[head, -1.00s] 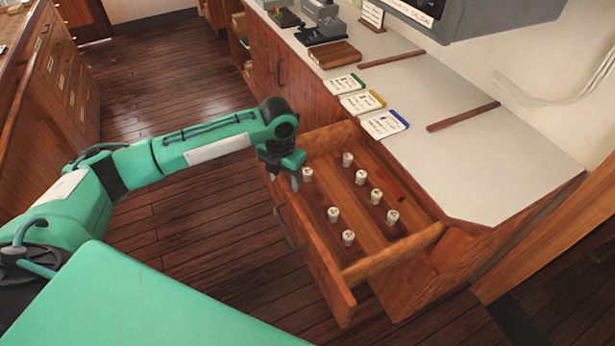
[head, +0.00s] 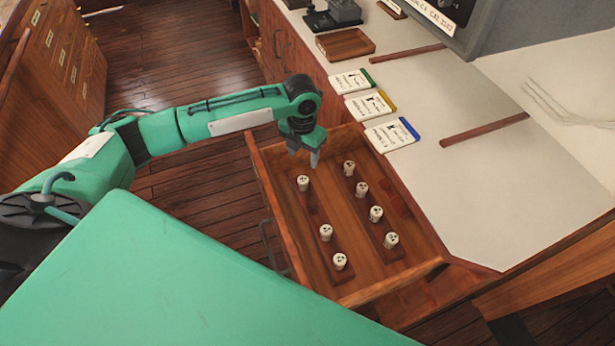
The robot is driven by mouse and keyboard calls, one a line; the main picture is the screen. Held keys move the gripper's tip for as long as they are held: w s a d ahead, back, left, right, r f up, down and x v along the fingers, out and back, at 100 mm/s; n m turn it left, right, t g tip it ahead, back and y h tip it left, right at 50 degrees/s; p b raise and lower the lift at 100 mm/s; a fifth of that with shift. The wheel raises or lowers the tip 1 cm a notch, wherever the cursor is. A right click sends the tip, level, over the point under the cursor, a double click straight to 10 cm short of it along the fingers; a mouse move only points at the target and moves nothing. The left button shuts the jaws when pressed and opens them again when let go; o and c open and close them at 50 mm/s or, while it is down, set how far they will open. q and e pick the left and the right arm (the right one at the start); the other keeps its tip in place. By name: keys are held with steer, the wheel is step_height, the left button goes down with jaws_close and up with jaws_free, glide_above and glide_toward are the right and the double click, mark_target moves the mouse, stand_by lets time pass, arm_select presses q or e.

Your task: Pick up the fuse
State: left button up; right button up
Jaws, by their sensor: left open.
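Several white cylindrical fuses stand upright in two rows inside the open wooden drawer (head: 365,298). In the left row are a far fuse (head: 303,183), a middle fuse (head: 326,232) and a near fuse (head: 340,261). The right row runs from a far fuse (head: 349,168) to a near fuse (head: 391,240). My left gripper (head: 304,160) is open, pointing down over the far end of the drawer. My right gripper is not in view.
The pale countertop (head: 470,190) beside the drawer carries several cards, among them a blue-edged card (head: 392,134), and an empty wooden tray (head: 345,44). A grey box (head: 505,22) overhangs the counter. The drawer walls surround the fuses. Wooden floor lies open at left.

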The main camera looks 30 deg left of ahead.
arm_select(q)
glide_above(303, 179)
step_height(303, 179, down, 6)
steer(key=shift+s+r, duration=0.1)
steer(key=shift+s, duration=0.05)
steer(key=shift+f, duration=0.35)
step_height(303, 179, down, 2)
steer(key=shift+f+p, duration=0.25)
steer(key=shift+p, duration=0.45)
step_height(303, 179, down, 2)
steer(key=shift+f, duration=0.35)
steer(key=c, duration=0.9)
steer(key=shift+c, duration=0.7)
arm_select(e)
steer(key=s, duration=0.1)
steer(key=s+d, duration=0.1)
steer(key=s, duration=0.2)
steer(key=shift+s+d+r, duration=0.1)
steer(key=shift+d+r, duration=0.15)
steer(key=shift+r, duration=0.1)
